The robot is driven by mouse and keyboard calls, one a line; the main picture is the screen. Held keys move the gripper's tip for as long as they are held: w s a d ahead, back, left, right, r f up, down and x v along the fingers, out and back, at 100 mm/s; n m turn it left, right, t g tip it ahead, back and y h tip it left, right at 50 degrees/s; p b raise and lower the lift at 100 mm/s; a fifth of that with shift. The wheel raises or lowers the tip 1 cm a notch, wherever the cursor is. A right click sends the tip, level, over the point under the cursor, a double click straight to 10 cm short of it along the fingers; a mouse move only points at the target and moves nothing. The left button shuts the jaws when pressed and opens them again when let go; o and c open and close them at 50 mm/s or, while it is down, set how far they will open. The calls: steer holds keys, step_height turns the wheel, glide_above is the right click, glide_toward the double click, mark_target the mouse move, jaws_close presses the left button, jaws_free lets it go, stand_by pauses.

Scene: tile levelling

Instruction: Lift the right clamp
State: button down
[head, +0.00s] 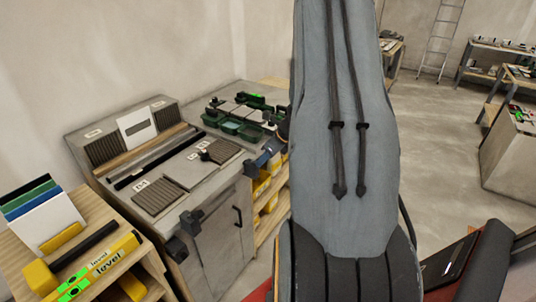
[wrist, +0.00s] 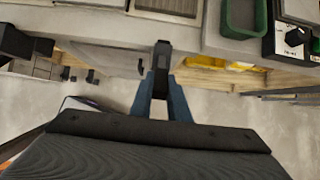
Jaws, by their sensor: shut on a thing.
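The right clamp (wrist: 161,58) is a dark bar between my gripper's fingertips. My gripper (wrist: 161,82) has blue-grey fingers and is shut on it. The clamp's upper end overlaps the workbench's front edge in the wrist view; I cannot tell whether it touches the bench. In the head view, my gripper (head: 262,158) is at the bench's front right, with the dark clamp (head: 249,169) at its tip. Another dark clamp (head: 190,222) sits on the front edge further left, and it also shows in the wrist view (wrist: 18,42). My arm hides part of the right side.
The grey workbench (head: 215,180) carries ribbed tiles (head: 158,197) and green trays (head: 240,130). Yellow bins (head: 261,185) stand on shelves beside it. A wooden stand with yellow levels (head: 105,265) is at the front left. Open floor (head: 435,150) lies to the right.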

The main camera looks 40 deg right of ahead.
steer(key=shift+w+a, duration=0.1)
stand_by(0.4)
steer(key=c, duration=1.7)
jaws_free()
steer(key=shift+r, duration=0.15)
steer(key=shift+b+v, duration=0.5)
steer(key=shift+v, duration=3.35)
